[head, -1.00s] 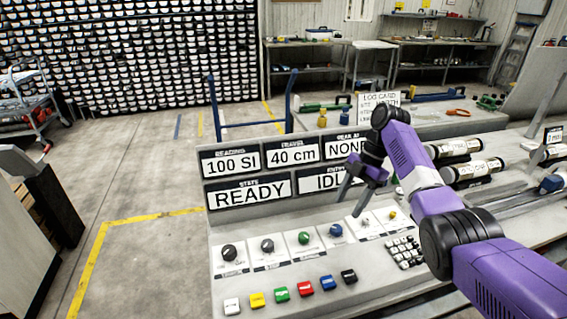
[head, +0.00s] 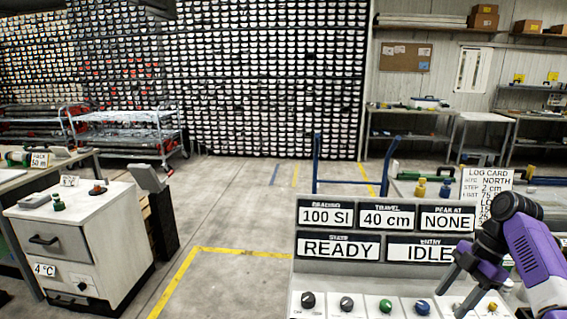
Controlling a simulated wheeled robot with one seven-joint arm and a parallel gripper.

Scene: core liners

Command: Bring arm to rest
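My purple and black arm is at the right edge in the head view. My gripper (head: 462,287) points down in front of the right part of the console (head: 330,279). Its two dark fingers stand apart, and nothing shows between them. The fingertips are above or near the row of knobs; I cannot tell whether they touch anything. The console's display panels read 100 SI, 40 cm, NONE, READY and IDLE. Part of the panel's right side is hidden behind my arm.
A grey-white drawer cabinet (head: 95,235) marked 4 °C stands at the left. A blue-handled cart (head: 316,165) stands behind the console. A log card (head: 487,186) stands behind it to the right. The floor between cabinet and console is clear, with yellow lines (head: 183,275).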

